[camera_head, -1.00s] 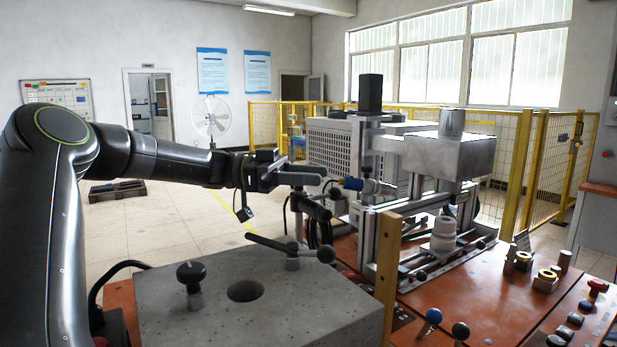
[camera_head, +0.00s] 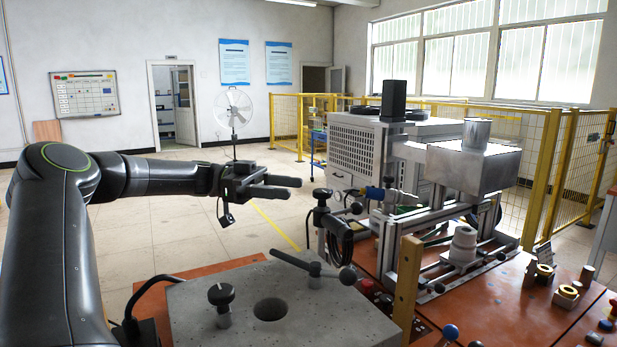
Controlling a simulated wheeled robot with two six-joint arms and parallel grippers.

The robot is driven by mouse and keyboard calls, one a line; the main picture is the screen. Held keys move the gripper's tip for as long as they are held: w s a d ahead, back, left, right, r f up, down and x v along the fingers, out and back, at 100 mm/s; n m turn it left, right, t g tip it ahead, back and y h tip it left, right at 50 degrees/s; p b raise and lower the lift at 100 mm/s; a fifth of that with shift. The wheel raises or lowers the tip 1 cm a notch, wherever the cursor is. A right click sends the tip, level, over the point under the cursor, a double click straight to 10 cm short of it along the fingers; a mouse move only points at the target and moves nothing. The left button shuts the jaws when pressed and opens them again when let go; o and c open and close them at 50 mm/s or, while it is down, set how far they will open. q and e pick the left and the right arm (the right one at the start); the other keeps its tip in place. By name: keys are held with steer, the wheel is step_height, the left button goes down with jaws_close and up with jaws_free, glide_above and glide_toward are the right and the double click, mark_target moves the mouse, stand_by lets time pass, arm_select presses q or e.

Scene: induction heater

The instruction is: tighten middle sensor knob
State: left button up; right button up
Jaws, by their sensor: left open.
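My left gripper (camera_head: 294,187) is in the middle of the head view, pointing right. Its two dark fingers are open, with nothing between them. Just right of its fingertips, with a small visible gap, stands a dark sensor post (camera_head: 322,222) with a black knob-like head (camera_head: 322,196). A smaller dark knob (camera_head: 356,208) sits further right on the same group of fittings. A blue sensor-like cylinder (camera_head: 374,193) lies sideways behind it. I cannot tell for certain which of these is the middle sensor knob. My right gripper does not show.
Below the gripper is a grey block (camera_head: 187,313) with a black knob (camera_head: 221,294), a round hole (camera_head: 271,309) and a black lever (camera_head: 295,262). A metal frame (camera_head: 388,249) and a wooden post (camera_head: 407,287) stand on the right. Open floor lies behind the gripper.

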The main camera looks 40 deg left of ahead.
arm_select(q)
steer(key=shift+v, duration=1.15)
